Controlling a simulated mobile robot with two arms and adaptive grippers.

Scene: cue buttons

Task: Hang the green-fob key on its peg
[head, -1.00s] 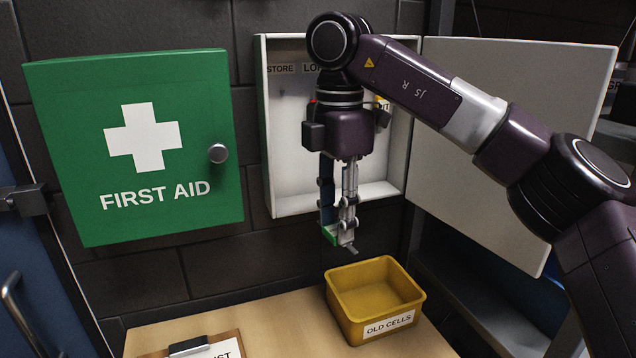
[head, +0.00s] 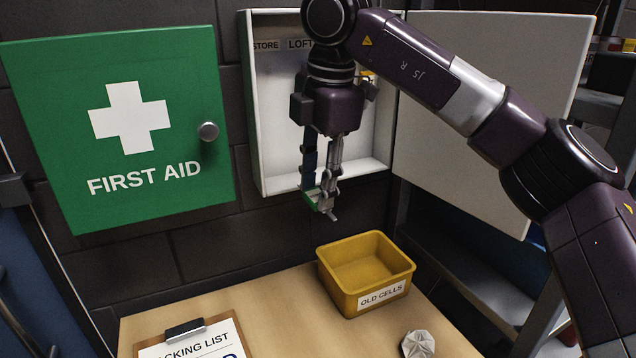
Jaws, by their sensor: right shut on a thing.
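My right gripper (head: 322,203) points down in front of the open white key cabinet (head: 256,120). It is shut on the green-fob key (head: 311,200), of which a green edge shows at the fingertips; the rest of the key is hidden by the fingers. The cabinet has peg labels along its top, and "STORE" and "LOFT" can be read. My right arm covers part of the labels and the pegs, so the green key's peg cannot be made out. My left gripper is not in view.
A green first aid cabinet (head: 183,120) is left of the key cabinet, whose door (head: 480,110) stands open to the right. On the table (head: 250,305) are a yellow "OLD CELLS" bin (head: 350,298), a clipboard (head: 185,345) and crumpled paper (head: 418,344).

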